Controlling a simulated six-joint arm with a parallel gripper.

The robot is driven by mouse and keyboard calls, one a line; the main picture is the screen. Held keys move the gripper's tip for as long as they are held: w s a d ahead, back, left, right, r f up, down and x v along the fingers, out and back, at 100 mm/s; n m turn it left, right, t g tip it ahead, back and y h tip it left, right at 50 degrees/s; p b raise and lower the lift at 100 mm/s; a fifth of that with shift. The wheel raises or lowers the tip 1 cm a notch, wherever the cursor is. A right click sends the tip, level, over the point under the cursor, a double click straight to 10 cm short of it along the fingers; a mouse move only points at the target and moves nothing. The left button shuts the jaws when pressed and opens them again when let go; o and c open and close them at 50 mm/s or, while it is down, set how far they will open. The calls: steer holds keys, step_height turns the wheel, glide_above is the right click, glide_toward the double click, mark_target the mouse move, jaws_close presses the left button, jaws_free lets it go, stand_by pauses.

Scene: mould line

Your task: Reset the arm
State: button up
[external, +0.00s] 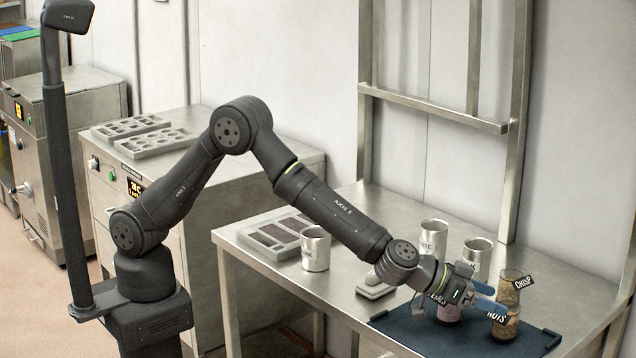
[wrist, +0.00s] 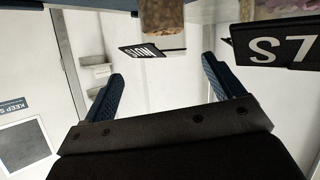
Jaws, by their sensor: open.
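My gripper (external: 485,296) reaches in low over the dark mat on the bench, its blue fingers pointing right. In the wrist view my gripper (wrist: 160,88) has its two fingers wide apart with nothing between them. A jar labelled NUTS (external: 506,327) stands just beyond the fingertips, and its sign (wrist: 152,50) shows upside down in the wrist view. A jar labelled CRISP (external: 508,292) stands behind it. Another labelled jar (external: 449,311) is partly hidden behind my gripper. I cannot tell whether the fingers touch any jar.
Metal cups stand on the bench: one at left (external: 316,250), one at the back (external: 433,236) and one near the jars (external: 477,257). A mould tray (external: 262,240) lies at the bench's left. The dark mat (external: 430,338) has bare space at its front.

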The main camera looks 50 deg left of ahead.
mark_target(520, 308)
steer(key=x, duration=0.5)
steer(key=shift+w+f, duration=0.1)
steer(key=shift+f, duration=0.05)
steer(key=shift+d+r, duration=0.15)
steer(key=shift+r, duration=0.8)
steer(key=shift+f, duration=0.15)
